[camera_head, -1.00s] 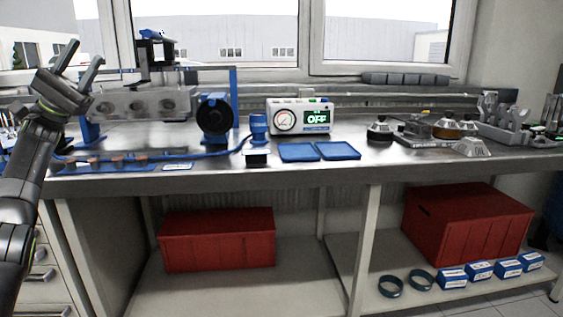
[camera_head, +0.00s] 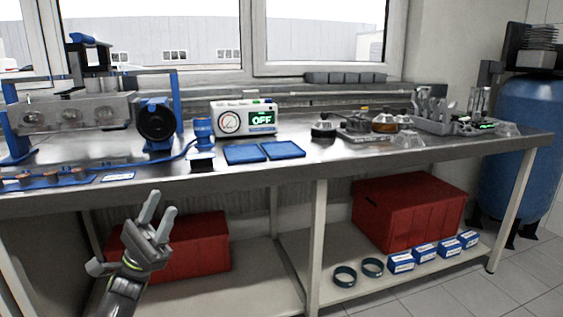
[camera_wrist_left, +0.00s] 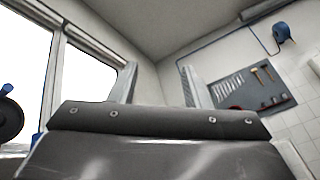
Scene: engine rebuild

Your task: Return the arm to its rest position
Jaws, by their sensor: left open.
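My left gripper (camera_head: 157,217) is in the lower left of the head view, in front of the workbench and below its front edge. Its two grey fingers point up and stand apart, with nothing between them. In the left wrist view the fingers (camera_wrist_left: 158,85) are also apart and empty, facing up toward the wall and ceiling. My right gripper is in neither view.
The steel workbench (camera_head: 330,158) carries an engine block (camera_head: 70,114), a gauge box reading OFF (camera_head: 244,118), two blue trays (camera_head: 283,149) and several parts at right. Red bins (camera_head: 408,205) stand on the lower shelf. A blue tank (camera_head: 518,150) stands at right.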

